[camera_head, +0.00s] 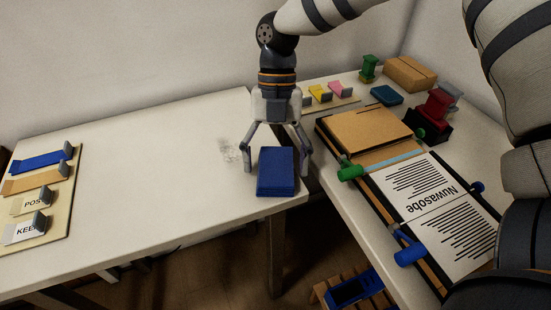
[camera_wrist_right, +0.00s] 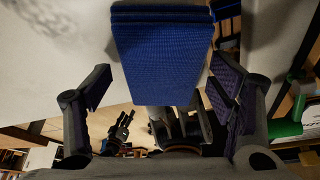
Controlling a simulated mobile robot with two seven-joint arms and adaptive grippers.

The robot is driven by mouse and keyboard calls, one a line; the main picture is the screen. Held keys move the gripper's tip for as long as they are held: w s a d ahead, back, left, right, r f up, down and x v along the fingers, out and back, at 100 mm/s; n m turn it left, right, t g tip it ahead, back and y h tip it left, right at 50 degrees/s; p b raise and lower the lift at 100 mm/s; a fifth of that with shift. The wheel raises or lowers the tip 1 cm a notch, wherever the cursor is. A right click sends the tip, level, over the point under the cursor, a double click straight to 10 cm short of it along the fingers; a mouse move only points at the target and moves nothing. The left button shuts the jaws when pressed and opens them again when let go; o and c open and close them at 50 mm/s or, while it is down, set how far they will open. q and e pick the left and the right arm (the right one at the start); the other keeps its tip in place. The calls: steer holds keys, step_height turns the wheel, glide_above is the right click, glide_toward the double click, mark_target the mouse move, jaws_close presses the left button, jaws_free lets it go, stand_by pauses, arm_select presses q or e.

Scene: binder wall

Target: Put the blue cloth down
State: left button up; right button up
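The blue cloth (camera_head: 276,172), a folded flat rectangular pad, is at the front right corner of the long white table (camera_head: 150,190). It also shows large in the wrist view (camera_wrist_right: 160,60). My right gripper (camera_head: 277,165) points down over it with one finger on each side. The fingers are spread wide, and in the wrist view a gap shows between each finger and the cloth. I cannot tell whether the cloth lies fully flat on the table. My left gripper is not in the head view.
A grey smudge (camera_head: 231,152) marks the table left of the cloth. A rack (camera_head: 40,205) with labelled slots stands at the far left. On the right table are a clamped printed sheet (camera_head: 440,210), a brown board (camera_head: 365,130), stamps (camera_head: 437,108) and a cardboard box (camera_head: 410,73).

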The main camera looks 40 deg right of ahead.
steer(key=shift+r, duration=0.15)
steer(key=v, duration=1.2)
